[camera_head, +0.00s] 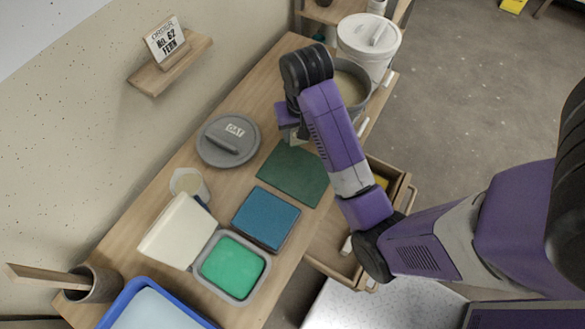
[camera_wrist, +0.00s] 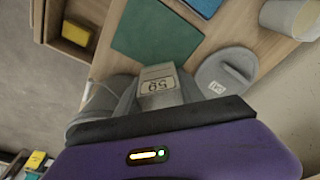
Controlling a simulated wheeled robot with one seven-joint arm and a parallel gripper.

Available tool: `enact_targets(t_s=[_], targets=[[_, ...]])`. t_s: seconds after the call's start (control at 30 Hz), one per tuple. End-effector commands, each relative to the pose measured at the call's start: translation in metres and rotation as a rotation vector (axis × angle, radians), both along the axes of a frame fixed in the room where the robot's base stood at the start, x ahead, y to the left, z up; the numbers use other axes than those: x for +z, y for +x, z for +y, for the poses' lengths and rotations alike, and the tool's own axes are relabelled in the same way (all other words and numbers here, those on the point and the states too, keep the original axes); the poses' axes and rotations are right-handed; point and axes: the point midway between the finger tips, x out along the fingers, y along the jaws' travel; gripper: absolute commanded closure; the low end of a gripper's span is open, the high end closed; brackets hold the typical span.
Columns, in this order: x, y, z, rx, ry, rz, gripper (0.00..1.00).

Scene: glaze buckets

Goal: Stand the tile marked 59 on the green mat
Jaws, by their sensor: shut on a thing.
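The tile marked 59 (camera_wrist: 157,80) is pale and is held between the fingers of my gripper (camera_wrist: 159,92). Its number reads upside down in the wrist view. In the head view my gripper (camera_head: 294,131) is at the far edge of the green mat (camera_head: 293,172), and only a small pale part of the tile shows there. The dark green mat (camera_wrist: 155,37) lies bare on the bench, beyond the tile in the wrist view. I cannot tell the tile's height above the bench.
A grey lid (camera_head: 228,141) lies left of the mat, and a blue slab (camera_head: 266,217) lies nearer. A grey bucket (camera_head: 351,86) and a white bucket (camera_head: 368,45) stand behind my arm. A green-filled tub (camera_head: 231,266) is in front. An open drawer (camera_head: 328,245) is at right.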

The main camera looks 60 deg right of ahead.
Motion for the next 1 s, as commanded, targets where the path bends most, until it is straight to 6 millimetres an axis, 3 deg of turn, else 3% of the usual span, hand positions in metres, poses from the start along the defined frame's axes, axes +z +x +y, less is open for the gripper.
enact_targets(t_s=[0.03,0.27,0.53,0.83,1.0], targets=[[-0.017,0.0,0.0,0.001,0.0,0.0,1.0],[-0.053,-0.001,0.0,0.003,0.0,0.004,1.0],[-0.113,-0.001,0.001,0.004,0.001,0.005,1.0],[-0.141,0.0,0.001,0.002,0.0,0.001,1.0],[-0.166,-0.001,0.001,0.003,0.002,0.002,1.0]])
